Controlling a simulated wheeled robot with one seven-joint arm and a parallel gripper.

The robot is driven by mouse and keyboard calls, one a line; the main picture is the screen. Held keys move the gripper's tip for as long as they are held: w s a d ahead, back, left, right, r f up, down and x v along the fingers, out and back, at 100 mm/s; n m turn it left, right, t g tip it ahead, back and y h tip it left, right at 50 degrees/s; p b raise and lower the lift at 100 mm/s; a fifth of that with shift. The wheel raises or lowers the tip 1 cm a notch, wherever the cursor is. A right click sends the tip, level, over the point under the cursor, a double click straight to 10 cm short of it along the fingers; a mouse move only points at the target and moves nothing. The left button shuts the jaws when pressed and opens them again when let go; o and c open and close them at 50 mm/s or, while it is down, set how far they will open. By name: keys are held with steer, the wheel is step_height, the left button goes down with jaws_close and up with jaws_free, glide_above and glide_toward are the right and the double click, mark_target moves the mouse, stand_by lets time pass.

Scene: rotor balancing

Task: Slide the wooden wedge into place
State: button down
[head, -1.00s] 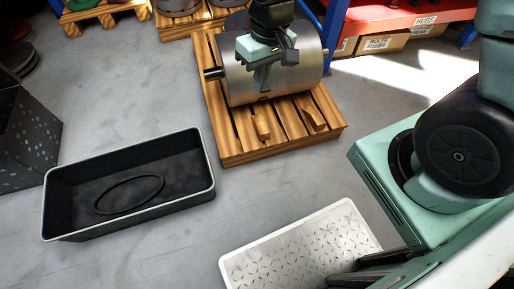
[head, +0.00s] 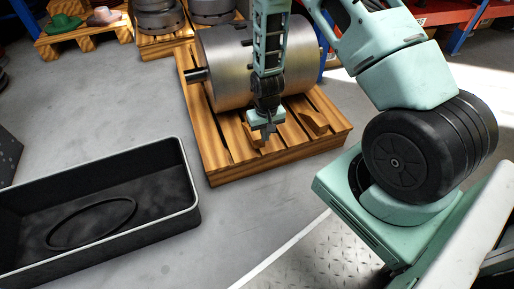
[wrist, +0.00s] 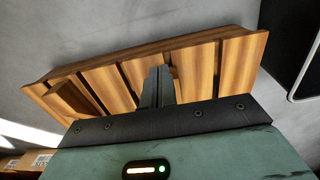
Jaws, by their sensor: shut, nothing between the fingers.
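The steel rotor drum (head: 222,70) lies on its side on a slatted wooden pallet (head: 222,165). One wooden wedge (head: 252,138) sits on the front slats, partly hidden by my gripper (head: 267,133). A second wooden wedge (head: 314,122) sits to its right; it also shows in the wrist view (wrist: 70,98) at the left. My gripper points down at the front of the drum, its fingers shut and empty beside the first wedge. In the wrist view the shut fingers (wrist: 158,88) cover most of that spot, and contact cannot be told.
A black open bin (head: 160,220) holding a dark ring (head: 92,222) stands on the floor at left. Pallets with stacked metal discs (head: 160,18) and hats (head: 103,16) stand behind. A red shelf (head: 440,15) is at back right. Floor between bin and pallet is clear.

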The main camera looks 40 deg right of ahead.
steer(key=w+f+b, duration=0.1)
steer(key=f+b, duration=0.1)
steer(key=f, duration=0.1)
steer(key=w+f+b, duration=0.1)
steer(key=f+b, duration=0.2)
steer(key=w+f+b, duration=0.1)
steer(key=f+b, duration=0.1)
steer(key=f, duration=0.2)
steer(key=shift+d+b, duration=0.3)
steer(key=shift+d, duration=0.1)
steer(key=shift+w+d+r, duration=0.15)
steer(key=shift+w+d, duration=0.05)
steer(key=shift+w, duration=0.25)
steer(key=shift+w, duration=0.1)
steer(key=w+d+p, duration=0.1)
steer(key=w, duration=0.2)
steer(key=w+d, duration=0.1)
steer(key=w, duration=0.3)
steer(key=w+d+p, duration=0.1)
steer(key=w, duration=0.2)
steer(key=shift+w+p, duration=0.25)
steer(key=shift+p, duration=0.05)
